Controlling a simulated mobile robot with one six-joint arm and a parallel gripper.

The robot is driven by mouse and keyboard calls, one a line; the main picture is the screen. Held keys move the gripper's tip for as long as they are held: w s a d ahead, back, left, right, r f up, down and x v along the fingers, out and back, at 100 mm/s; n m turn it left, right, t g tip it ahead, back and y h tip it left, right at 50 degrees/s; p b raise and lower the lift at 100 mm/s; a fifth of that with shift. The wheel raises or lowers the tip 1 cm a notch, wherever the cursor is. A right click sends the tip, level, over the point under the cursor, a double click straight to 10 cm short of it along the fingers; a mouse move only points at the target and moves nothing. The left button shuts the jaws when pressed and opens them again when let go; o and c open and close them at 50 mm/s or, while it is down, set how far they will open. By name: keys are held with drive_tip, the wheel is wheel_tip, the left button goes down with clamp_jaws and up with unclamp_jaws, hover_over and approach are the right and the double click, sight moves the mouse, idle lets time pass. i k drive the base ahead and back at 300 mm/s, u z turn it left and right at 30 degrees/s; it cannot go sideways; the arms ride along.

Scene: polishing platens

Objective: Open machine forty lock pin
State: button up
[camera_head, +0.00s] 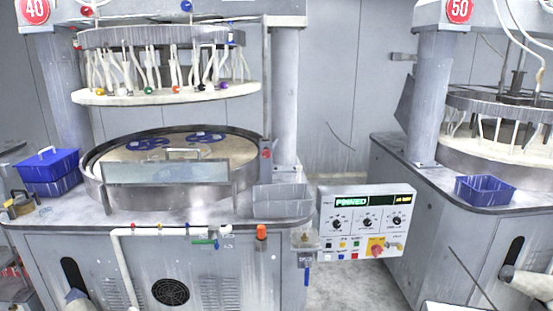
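Machine forty stands at the left, with a red round "40" sign (36,10) on its top left. Its upper platen (165,95) hangs raised above the round lower basin (170,165), with a clear gap between them. The control panel (362,222) at its right shows green text reading "PINNED". I cannot tell for certain which part is the lock pin. A small red part (266,153) sits on the upright at the basin's right. My gripper is not in view.
A lidded blue box (48,168) stands on the left ledge. Machine fifty, with its red sign (459,9), stands at the right with a blue basket (485,190). Grey floor (350,285) shows between the machines. The panel juts into that gap.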

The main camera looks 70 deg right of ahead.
sight(266, 153)
drive_tip(key=u, duration=0.05)
drive_tip(key=k, duration=1.3)
drive_tip(key=z, duration=0.55)
drive_tip(key=i, duration=0.6)
drive_tip(key=u, duration=0.05)
